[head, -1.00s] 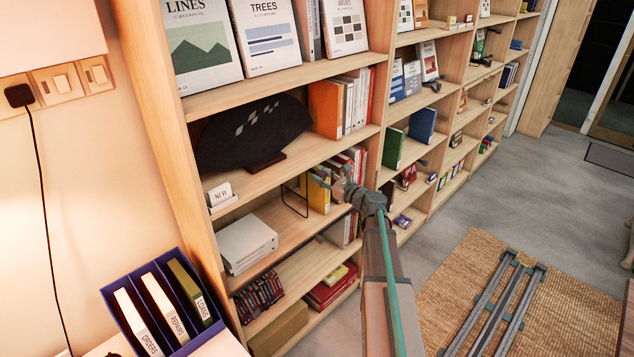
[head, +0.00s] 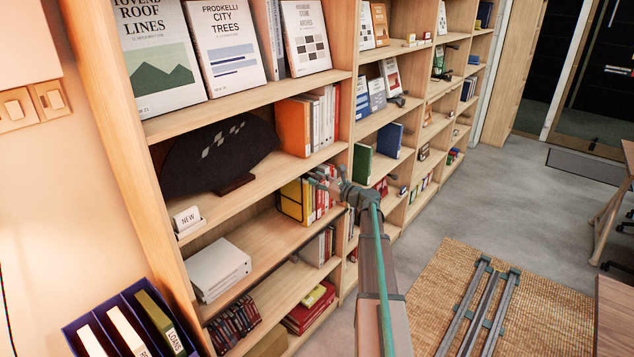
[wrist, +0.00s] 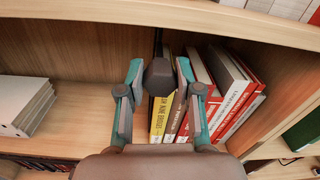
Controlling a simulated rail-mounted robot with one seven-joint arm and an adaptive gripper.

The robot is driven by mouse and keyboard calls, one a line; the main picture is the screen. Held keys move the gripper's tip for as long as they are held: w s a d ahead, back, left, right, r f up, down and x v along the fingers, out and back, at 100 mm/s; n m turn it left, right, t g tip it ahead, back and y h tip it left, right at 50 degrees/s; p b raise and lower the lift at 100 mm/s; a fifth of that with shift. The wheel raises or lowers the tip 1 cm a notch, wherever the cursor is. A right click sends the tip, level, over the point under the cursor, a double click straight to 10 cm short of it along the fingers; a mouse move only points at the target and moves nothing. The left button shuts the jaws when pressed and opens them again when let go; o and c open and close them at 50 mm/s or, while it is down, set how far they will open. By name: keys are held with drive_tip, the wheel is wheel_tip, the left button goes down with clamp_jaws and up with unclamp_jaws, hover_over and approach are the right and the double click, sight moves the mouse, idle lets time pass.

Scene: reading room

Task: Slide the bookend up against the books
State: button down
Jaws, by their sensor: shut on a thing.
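The black wire-framed bookend (head: 290,201) stands on a middle shelf at the left end of a row of books (head: 312,205). Its outline overlaps the yellow book's face in the head view; I cannot tell whether they touch. In the wrist view, the bookend's dark grey knob (wrist: 160,78) sits between the teal fingers of my gripper (wrist: 158,80), which is shut on it. The yellow, dark, red and white books (wrist: 181,118) lie just beyond, some leaning. In the head view my gripper (head: 328,185) is in front of the books, and my arm hides part of the shelf.
A white stack of binders (head: 218,268) lies at the left of the same shelf, with clear shelf between. A NEW sign (head: 187,218) and a dark fan-shaped object (head: 218,155) stand on the shelf above. A wooden upright (wrist: 275,118) bounds the bay at right.

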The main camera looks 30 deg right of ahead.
drive_tip(key=c, duration=0.8)
unclamp_jaws()
drive_tip(key=shift+o, duration=0.2)
drive_tip(key=v, duration=1.2)
